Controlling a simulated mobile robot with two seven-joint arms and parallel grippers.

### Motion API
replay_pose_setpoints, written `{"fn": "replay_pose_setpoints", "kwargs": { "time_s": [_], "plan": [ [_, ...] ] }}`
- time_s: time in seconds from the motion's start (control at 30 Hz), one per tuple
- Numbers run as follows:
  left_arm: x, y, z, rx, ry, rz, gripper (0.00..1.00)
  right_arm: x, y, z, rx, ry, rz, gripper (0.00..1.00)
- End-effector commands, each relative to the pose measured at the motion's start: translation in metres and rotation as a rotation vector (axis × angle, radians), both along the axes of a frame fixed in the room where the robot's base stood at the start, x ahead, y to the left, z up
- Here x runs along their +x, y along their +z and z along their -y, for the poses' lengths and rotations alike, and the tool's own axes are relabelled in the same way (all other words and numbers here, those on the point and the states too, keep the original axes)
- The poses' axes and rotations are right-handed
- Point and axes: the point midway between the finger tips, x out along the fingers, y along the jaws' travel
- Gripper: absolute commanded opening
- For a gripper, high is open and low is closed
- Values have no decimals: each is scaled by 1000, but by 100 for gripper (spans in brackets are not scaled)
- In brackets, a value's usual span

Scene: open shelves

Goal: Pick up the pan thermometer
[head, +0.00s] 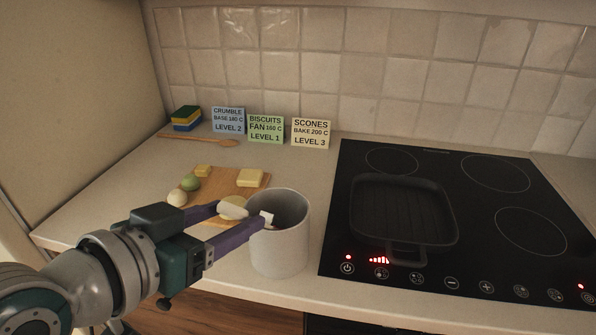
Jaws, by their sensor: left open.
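I cannot make out a pan thermometer for certain in the head view. A black square grill pan (404,212) sits on the hob, with its handle towards the front, and nothing shows in it. My left gripper (246,213) reaches in from the left with its purple fingers spread, at the left rim of a grey cylindrical pot (280,245). A small white piece (267,216) shows at the nearer fingertip, by the rim; I cannot tell what it is. The gripper hides part of the board, and the pot's inside is mostly hidden. My right gripper is not in view.
A wooden board (219,178) holds yellow blocks (250,177) and pale round items (177,198). Cards (310,133), sponges (186,118) and a wooden spoon (205,140) are at the back. The black hob (480,235) fills the right, with red lights lit.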

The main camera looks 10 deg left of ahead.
Motion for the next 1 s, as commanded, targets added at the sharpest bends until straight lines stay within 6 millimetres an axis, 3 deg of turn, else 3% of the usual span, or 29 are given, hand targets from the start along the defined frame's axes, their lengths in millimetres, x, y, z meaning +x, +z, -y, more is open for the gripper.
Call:
{"fn": "replay_pose_setpoints", "kwargs": {
  "time_s": [0.33,0.67,1.0],
  "plan": [
    [41,-14,13,-2,0,0,65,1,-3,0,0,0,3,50],
    [45,-15,14,0,-1,-1,65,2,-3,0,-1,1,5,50],
    [45,-15,14,0,0,-1,27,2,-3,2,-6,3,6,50]
  ]
}}
